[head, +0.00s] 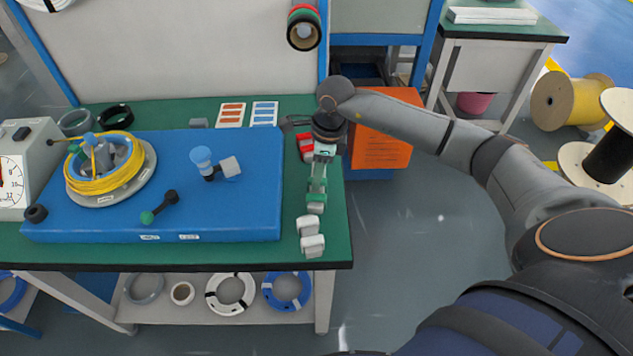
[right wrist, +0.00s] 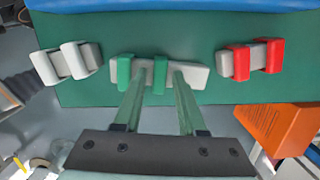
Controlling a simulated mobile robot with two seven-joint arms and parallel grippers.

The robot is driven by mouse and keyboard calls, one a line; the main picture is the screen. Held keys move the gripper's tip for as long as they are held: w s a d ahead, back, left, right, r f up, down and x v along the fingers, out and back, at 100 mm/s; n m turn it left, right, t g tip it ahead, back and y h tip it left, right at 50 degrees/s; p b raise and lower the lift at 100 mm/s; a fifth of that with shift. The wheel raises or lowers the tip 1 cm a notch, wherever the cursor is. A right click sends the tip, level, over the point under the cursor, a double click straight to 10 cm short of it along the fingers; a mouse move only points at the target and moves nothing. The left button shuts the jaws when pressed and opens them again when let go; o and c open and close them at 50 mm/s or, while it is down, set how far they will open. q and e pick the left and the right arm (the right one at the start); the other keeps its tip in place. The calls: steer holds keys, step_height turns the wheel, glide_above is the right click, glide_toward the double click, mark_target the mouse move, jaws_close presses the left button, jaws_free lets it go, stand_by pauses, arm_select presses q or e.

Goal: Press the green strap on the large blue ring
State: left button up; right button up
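The green strap (head: 316,203) is a light grey piece with two green bands, lying on the right end of the green table; it shows in the right wrist view (right wrist: 124,70). My right gripper (right wrist: 160,78) is over it, with its fingers apart on either side of one green band. I cannot tell whether the fingers touch the strap. In the head view the right gripper (head: 317,178) points down beside the table's right edge. A blue ring (head: 287,291) with white bands lies on the shelf under the table. My left gripper is not in view.
White straps (head: 311,240) and a red strap (head: 305,147) lie on either side of the green one. A blue board (head: 110,222) with a yellow cable coil (head: 104,180) fills most of the table. An orange box (head: 383,140) stands just beyond the right edge.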

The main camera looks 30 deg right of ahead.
jaws_close()
steer(key=shift+r, duration=0.15)
step_height(320, 180, up, 8)
steer(key=p, duration=0.5)
steer(key=shift+p, duration=0.3)
